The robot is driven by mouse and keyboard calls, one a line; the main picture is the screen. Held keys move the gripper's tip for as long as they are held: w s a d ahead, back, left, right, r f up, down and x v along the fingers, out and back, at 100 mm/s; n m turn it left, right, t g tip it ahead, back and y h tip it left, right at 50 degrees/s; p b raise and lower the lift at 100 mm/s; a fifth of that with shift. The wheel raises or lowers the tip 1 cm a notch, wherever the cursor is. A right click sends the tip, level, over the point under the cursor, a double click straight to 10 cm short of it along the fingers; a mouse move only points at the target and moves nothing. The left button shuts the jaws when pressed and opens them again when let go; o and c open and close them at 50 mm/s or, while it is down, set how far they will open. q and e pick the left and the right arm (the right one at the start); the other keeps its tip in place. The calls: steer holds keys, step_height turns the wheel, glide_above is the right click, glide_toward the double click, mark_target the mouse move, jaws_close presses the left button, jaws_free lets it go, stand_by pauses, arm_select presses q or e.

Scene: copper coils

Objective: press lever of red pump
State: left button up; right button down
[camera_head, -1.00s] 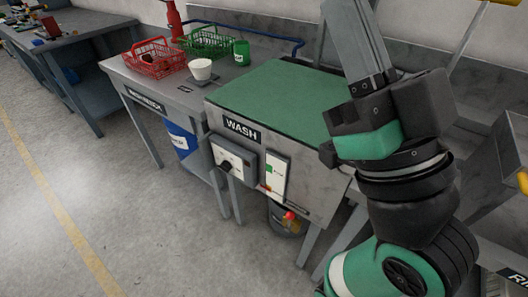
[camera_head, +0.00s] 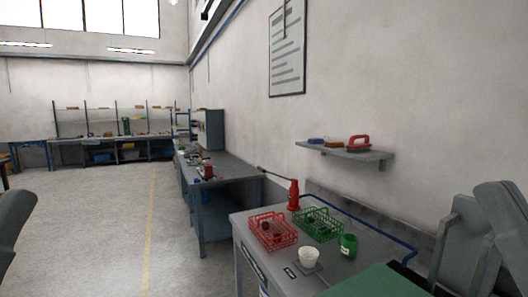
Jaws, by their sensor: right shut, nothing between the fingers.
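The red pump (camera_head: 294,195) stands upright at the back of the grey bench, behind the red basket. At the right edge a grey part of my right arm and gripper (camera_head: 503,215) shows, cut off by the frame, well apart from the pump. The right gripper is shut and empty. A dark grey part of mine shows at the left edge; my left gripper is not in view.
The bench (camera_head: 252,218) also holds a red basket (camera_head: 272,231), a green basket (camera_head: 318,225), a white cup (camera_head: 309,257) and a green container (camera_head: 348,245). A blue pipe (camera_head: 372,229) runs behind. A wall shelf (camera_head: 346,152) is above. Open floor (camera_head: 110,235) lies left.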

step_height(320, 180, up, 39)
steer(key=p, duration=3.4)
steer(key=shift+f, duration=0.2)
